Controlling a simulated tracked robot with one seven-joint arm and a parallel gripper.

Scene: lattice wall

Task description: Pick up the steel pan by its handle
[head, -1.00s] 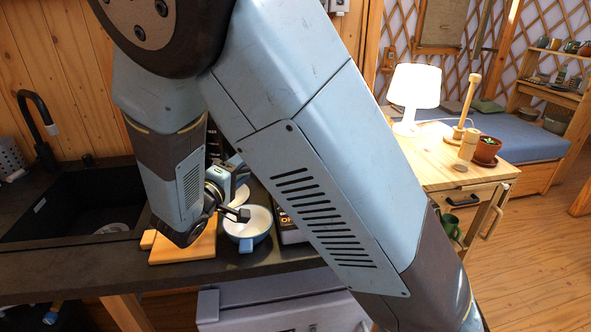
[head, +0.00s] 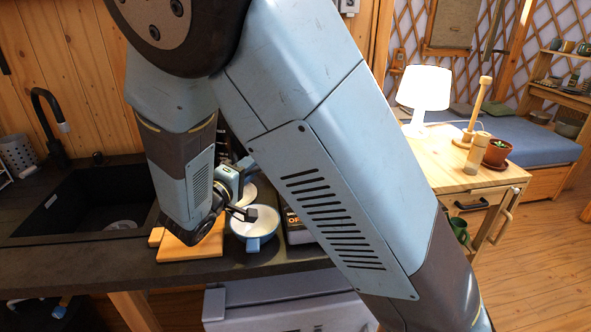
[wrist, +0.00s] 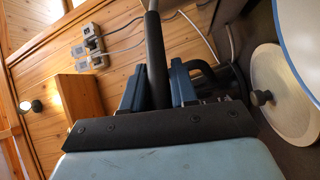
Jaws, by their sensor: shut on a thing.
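My gripper (wrist: 157,82) shows in the wrist view as two dark blue fingers on either side of a dark rod. This rod appears to be the handle of the steel pan (wrist: 156,50), and the fingers are shut on it. In the head view my gripper (head: 229,186) is partly hidden behind my own arm, above the counter beside the bowl. The pan's body cannot be made out in either view; my arm covers much of that area.
A white bowl with a blue outside (head: 263,243) stands close by on the counter, with a pale round lid (wrist: 285,108) near it. A wooden board (head: 190,248) lies under my wrist. The black sink (head: 85,210) is to the left. A lamp (head: 424,90) stands on the wooden cabinet at right.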

